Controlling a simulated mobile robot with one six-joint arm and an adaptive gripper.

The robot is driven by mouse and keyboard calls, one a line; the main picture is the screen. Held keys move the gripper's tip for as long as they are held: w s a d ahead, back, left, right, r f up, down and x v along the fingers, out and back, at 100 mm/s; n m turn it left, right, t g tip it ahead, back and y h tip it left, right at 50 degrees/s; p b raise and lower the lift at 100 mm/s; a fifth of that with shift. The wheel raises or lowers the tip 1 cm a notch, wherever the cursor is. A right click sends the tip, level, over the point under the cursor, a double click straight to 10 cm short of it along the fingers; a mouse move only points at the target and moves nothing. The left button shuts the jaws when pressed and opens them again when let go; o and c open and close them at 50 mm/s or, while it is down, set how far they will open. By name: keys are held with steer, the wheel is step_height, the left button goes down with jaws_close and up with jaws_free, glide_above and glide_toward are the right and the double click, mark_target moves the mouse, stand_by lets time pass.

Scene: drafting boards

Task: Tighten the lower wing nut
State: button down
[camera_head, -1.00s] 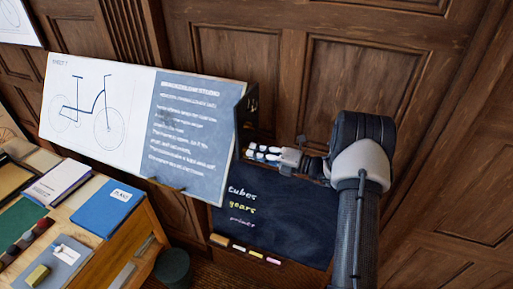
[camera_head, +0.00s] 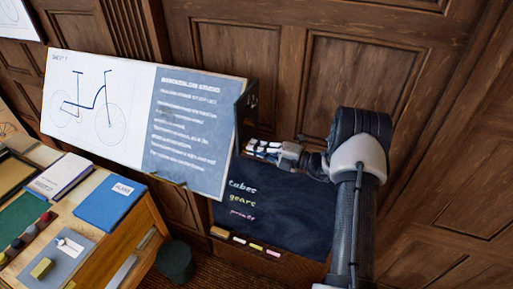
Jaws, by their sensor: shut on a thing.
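A drafting board (camera_head: 180,115) with a bicycle drawing and a blue text panel stands tilted at the centre left. A dark bracket (camera_head: 246,110) runs along its right edge. My gripper (camera_head: 252,147) is at the lower part of this edge, its fingers pointing left. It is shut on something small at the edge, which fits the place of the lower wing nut. The wing nut itself is hidden by the fingers and too small to make out. My arm reaches in from the lower right.
A chalkboard (camera_head: 290,215) with words hangs just below my gripper, with an eraser and chalks (camera_head: 256,246) on its ledge. A wooden desk (camera_head: 135,225) with a blue folder (camera_head: 110,202) and books is at the lower left. A dark bin (camera_head: 175,262) stands beside it. Wood panelling is behind.

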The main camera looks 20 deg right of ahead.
steer(key=c, duration=1.8)
jaws_free()
steer(key=v, duration=1.2)
